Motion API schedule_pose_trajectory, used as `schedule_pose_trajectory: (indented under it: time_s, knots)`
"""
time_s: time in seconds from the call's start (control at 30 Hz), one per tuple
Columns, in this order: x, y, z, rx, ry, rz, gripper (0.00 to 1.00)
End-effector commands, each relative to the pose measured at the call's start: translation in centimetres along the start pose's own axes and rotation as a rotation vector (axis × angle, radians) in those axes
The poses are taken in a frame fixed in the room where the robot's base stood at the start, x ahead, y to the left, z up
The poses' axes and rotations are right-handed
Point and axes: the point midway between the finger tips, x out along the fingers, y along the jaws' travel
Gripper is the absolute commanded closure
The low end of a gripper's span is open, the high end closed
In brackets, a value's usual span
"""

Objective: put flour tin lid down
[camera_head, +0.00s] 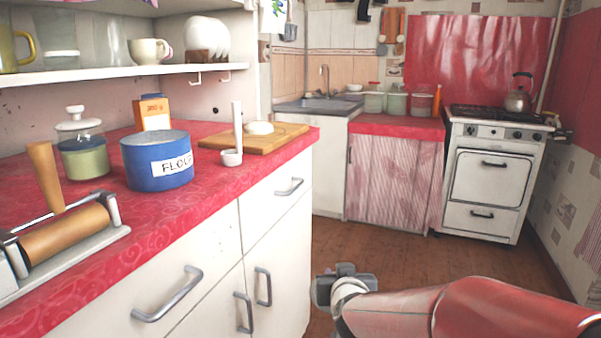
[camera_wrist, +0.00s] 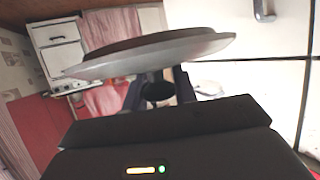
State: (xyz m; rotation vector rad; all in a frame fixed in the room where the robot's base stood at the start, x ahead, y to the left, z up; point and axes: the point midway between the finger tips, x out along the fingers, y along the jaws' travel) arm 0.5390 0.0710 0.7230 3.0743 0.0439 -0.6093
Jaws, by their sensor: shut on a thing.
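The flour tin lid (camera_wrist: 150,56) is a pale grey disc in the wrist view, seen nearly edge-on with a darker far side. My gripper (camera_wrist: 160,92) is shut on its small dark knob. In the head view my gripper (camera_head: 345,275) is low in front of the cupboards, out over the floor and away from the counter; the lid cannot be made out there.
Bare counter shows in front of the tin. A stove (camera_head: 492,180) stands at the back right.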

Motion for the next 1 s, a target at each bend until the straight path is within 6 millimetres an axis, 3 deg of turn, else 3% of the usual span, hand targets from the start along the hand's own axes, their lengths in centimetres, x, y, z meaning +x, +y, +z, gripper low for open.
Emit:
schedule_pose_trajectory:
  time_s: [0.03, 0.2, 0.53, 1.0]
  knots:
    - [0.9, 1.0, 1.7, 0.006, -0.009, 0.041, 0.99]
    - [3.1, 3.6, 5.9, 0.053, -0.008, 0.149, 0.99]
    - [6.4, 7.3, 12.0, 0.123, -0.005, 0.307, 0.99]
    - [6.4, 7.3, 12.1, 0.132, -0.006, 0.305, 0.99]
